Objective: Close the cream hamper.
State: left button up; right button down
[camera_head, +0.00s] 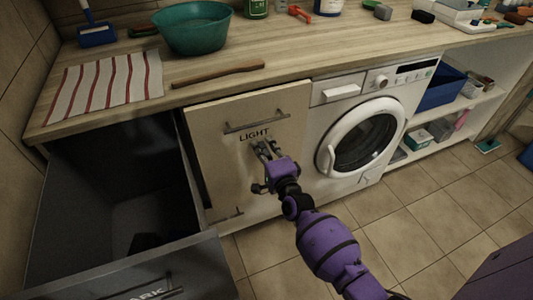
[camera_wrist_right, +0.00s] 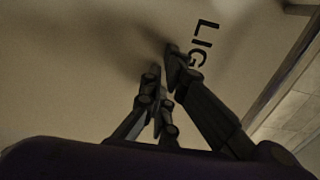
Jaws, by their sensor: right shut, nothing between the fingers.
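The cream hamper (camera_head: 222,160) is a pale front panel marked LIGHT, with a dark bar handle (camera_head: 256,121) near its top. It stands under the worktop between the open dark drawer and the washing machine. In the right wrist view the fingertips (camera_wrist_right: 164,70) are close to or touching the cream panel (camera_wrist_right: 80,70), beside the letters. My left gripper is not in view.
A dark hamper drawer (camera_head: 70,262) stands pulled out at the left. The washing machine (camera_head: 315,120) is right of the cream hamper, with open shelves (camera_head: 425,134) beyond. The worktop (camera_head: 285,55) holds a green basin (camera_head: 192,32) and a striped cloth (camera_head: 105,82). Tiled floor lies clear in front.

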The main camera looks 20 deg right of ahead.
jog(key=shift+w+r, duration=0.15)
jog(key=shift+w, duration=1.05)
jog(key=shift+r, duration=0.1)
jog(key=s, duration=1.4)
jog(key=shift+d+f+p, duration=0.25)
jog(key=shift+p, duration=0.1)
